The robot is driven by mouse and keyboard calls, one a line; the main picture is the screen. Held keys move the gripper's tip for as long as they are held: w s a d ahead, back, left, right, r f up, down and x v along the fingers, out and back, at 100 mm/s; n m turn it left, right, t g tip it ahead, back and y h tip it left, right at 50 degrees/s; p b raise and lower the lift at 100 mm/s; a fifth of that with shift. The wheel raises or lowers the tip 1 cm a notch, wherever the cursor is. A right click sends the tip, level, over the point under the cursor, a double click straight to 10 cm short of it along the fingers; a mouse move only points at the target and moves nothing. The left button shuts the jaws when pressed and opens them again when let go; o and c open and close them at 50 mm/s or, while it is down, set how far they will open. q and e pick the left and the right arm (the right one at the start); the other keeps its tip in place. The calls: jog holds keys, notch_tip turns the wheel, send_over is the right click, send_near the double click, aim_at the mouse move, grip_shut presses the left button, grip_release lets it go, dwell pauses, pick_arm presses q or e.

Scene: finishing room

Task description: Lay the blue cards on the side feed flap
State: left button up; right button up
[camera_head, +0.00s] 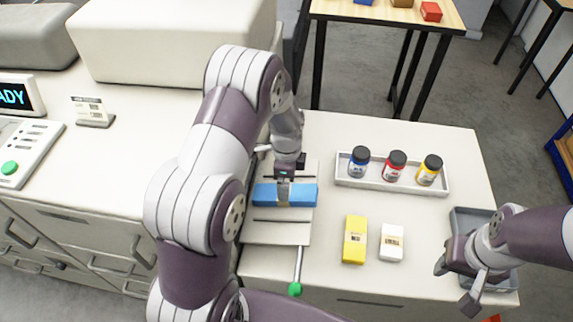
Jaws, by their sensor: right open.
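The blue cards (303,195) form a long block lying across the pale side feed flap (268,233), between its dark slots. My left gripper (284,192) comes down from above onto the middle of the blue block, with a finger in front of its near side. The far finger is hidden, so I cannot tell whether it grips the block. My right gripper (456,287) is open and empty at the right, near the counter's front edge, beside a grey tray (467,216).
A white tray (442,190) holds blue, red and yellow-labelled bottles. A yellow block (354,240) and a white block (391,242) lie right of the flap. A lever with a green knob (295,289) projects forward. A large machine housing (165,45) stands behind my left arm.

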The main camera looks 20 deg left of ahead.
pick_arm(q)
notch_tip(320, 180, up, 8)
jog(key=b, duration=0.1)
jog(key=s+d+r+n, duration=0.1)
jog(key=s+n, duration=0.6)
jog(key=s+d+r+n+t, duration=0.1)
jog(key=s+d+r+n, duration=0.1)
jog(key=s+n, duration=0.6)
jog(key=shift+s+d, duration=0.25)
